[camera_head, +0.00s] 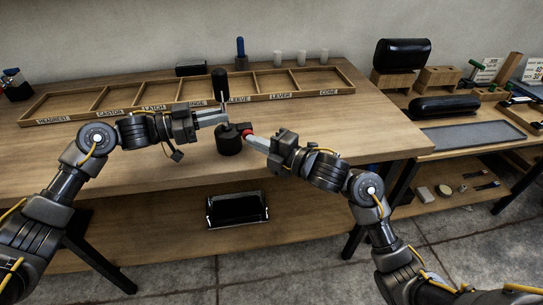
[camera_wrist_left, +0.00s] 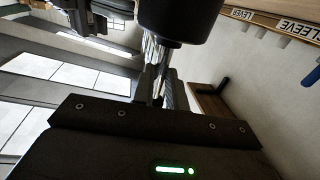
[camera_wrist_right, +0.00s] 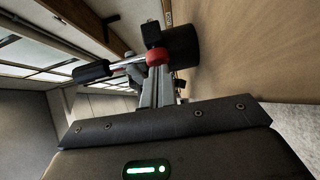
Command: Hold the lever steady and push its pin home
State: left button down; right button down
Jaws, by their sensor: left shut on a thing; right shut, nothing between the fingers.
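The lever has a black grip (camera_head: 219,82) on a thin metal rod. The rod runs down to a round black base (camera_head: 229,142) on the bench. My left gripper (camera_head: 224,117) is shut on the lever's rod below the grip; its fingers also show in the left wrist view (camera_wrist_left: 158,68), under the grip (camera_wrist_left: 180,20). The pin's red head (camera_head: 246,132) is at the right side of the base's top. My right gripper (camera_head: 251,138) is shut and empty, its tips at the red head (camera_wrist_right: 157,56). The tips' exact contact and the pin's shaft are hidden.
A wooden tray (camera_head: 150,115) with labelled compartments lies behind the base. A blue-handled tool (camera_head: 240,48) and several white cylinders stand behind it. A side bench at right holds black cushions (camera_head: 403,54) and a grey mat (camera_head: 470,134). The bench front is mostly clear.

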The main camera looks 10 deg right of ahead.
jog(key=s, duration=0.3)
jog(key=shift+d, duration=0.15)
pick_arm(q)
jog(key=shift+r, duration=0.1)
pick_arm(e)
jog(key=v, duration=1)
jog(key=shift+s, duration=0.3)
pick_arm(q)
jog(key=c, duration=1.3)
grip_release()
jog(key=shift+c, duration=0.2)
jog(key=shift+a, duration=0.1)
